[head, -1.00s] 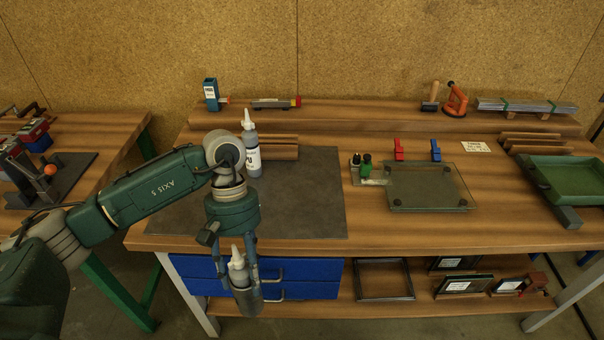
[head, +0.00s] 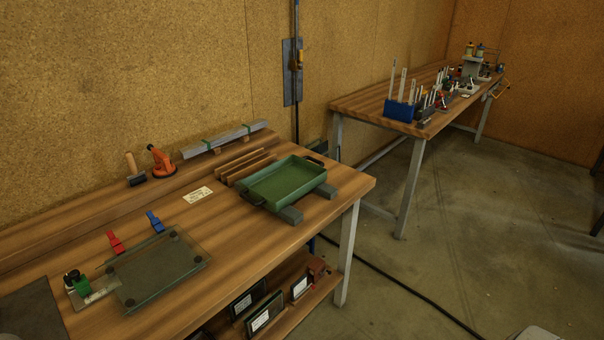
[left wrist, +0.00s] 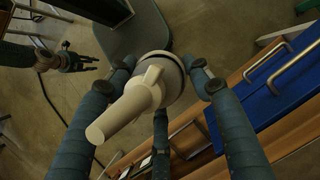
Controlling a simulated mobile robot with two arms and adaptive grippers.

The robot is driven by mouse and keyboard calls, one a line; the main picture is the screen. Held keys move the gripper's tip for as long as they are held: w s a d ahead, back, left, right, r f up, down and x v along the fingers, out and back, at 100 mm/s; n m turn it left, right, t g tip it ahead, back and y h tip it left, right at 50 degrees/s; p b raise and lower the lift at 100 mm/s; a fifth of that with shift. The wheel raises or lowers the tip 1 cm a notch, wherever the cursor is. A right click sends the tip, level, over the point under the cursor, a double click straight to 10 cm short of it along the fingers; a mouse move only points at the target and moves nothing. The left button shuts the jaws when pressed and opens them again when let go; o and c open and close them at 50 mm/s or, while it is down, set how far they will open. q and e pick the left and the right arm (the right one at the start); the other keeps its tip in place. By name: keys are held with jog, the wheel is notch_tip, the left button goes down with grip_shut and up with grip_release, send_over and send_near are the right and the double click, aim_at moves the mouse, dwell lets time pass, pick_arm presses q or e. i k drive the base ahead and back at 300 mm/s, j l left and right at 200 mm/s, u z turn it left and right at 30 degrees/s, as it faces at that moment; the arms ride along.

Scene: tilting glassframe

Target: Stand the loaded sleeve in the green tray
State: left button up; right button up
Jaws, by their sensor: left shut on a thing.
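The green tray (head: 288,182) stands empty on the bench in the head view, near the bench's right end, partly over grey bars. In the left wrist view my left gripper (left wrist: 168,82) is shut around the grey sleeve (left wrist: 172,62), with a bottle in it. The bottle's white nozzle (left wrist: 122,108) points toward the camera and hides part of the sleeve. My left gripper is out of the head view. My right gripper (left wrist: 78,62) shows small at the left of the left wrist view, its fingers apart and empty.
A glass plate (head: 155,268) with dark pads lies left of the tray. Wooden strips (head: 245,166) lie directly behind the tray, and an orange suction tool (head: 161,163) stands farther left. A lower shelf holds framed pieces (head: 265,312). Blue drawers (left wrist: 285,85) are close beside my left gripper.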

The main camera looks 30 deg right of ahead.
aim_at(279, 187)
jog(key=i+l, duration=0.1)
jog(key=l, duration=0.35)
jog(key=i+l, duration=0.15)
jog(key=l, duration=0.3)
jog(key=i+l, duration=0.1)
jog(key=l, duration=0.35)
jog(key=i+l, duration=0.15)
jog(key=l, duration=0.3)
jog(key=i+l, duration=0.1)
jog(key=l, duration=0.35)
